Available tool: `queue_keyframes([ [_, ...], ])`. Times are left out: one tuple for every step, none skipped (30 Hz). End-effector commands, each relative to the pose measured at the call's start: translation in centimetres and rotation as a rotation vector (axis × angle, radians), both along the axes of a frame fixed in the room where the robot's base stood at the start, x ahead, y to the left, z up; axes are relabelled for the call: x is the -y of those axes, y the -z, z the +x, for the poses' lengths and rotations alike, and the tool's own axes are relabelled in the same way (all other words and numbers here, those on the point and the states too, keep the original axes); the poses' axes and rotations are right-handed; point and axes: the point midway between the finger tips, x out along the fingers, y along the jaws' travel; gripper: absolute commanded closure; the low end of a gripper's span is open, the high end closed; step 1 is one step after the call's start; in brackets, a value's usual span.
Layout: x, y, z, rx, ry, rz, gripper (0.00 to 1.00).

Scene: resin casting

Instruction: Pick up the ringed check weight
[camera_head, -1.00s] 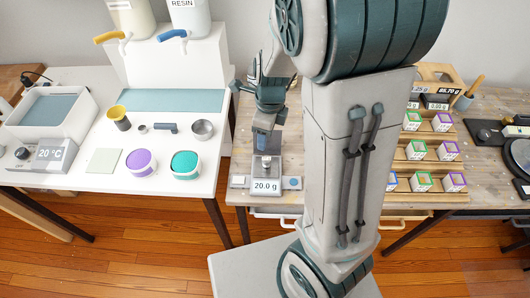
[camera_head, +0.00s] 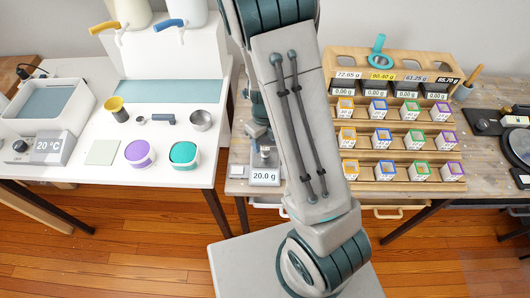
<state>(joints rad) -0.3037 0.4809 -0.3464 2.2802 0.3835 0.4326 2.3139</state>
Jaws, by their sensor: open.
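The small metal check weight (camera_head: 265,158) stands upright on the digital balance (camera_head: 265,177), whose display reads 20.0 g. It is small here, and its ring cannot be made out clearly. My gripper (camera_head: 260,134) is open, just behind and above the weight in this view. My arm hides part of the gripper, and the exact gap to the weight cannot be told.
A rack (camera_head: 402,187) of small coloured boxes stands right of my arm, with a teal ring-shaped tool (camera_head: 378,45) above it. On the white table (camera_head: 80,174) at left are a purple cup (camera_head: 140,153), a teal cup (camera_head: 184,155) and a metal cup (camera_head: 201,121).

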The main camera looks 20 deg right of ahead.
Motion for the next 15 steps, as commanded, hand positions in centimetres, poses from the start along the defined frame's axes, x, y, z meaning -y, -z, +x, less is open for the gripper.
queue_keyframes([
  [0.0,0.3,-0.1,-0.002,0.001,0.0,0.47],
  [0.1,0.6,-0.1,-0.003,0.002,0.0,0.47],
  [0.1,1.1,-0.1,-0.004,0.002,0.0,0.47],
  [0.1,1.5,-0.2,-0.004,0.003,0.0,0.47],
  [0.1,1.9,-0.2,-0.005,0.003,0.001,0.47],
  [0.1,2.5,-0.2,-0.004,0.004,0.0,0.47],
  [0.1,2.9,-0.3,-0.006,0.003,0.0,0.47],
  [0.1,3.3,-0.3,-0.005,0.003,0.001,0.47],
  [0.1,3.9,-0.3,-0.004,0.003,0.0,0.47],
  [0.1,4.2,-0.3,-0.004,0.002,0.0,0.47],
  [0.1,4.5,-0.2,-0.004,0.001,0.0,0.47],
  [0.1,4.8,-0.2,-0.002,0.002,0.0,0.47],
  [0.1,4.9,-0.2,-0.002,0.002,0.0,0.47],
  [0.1,5.1,-0.2,-0.002,0.001,0.0,0.47],
  [0.0,5.1,-0.2,-0.001,0.0,0.0,0.47],
])
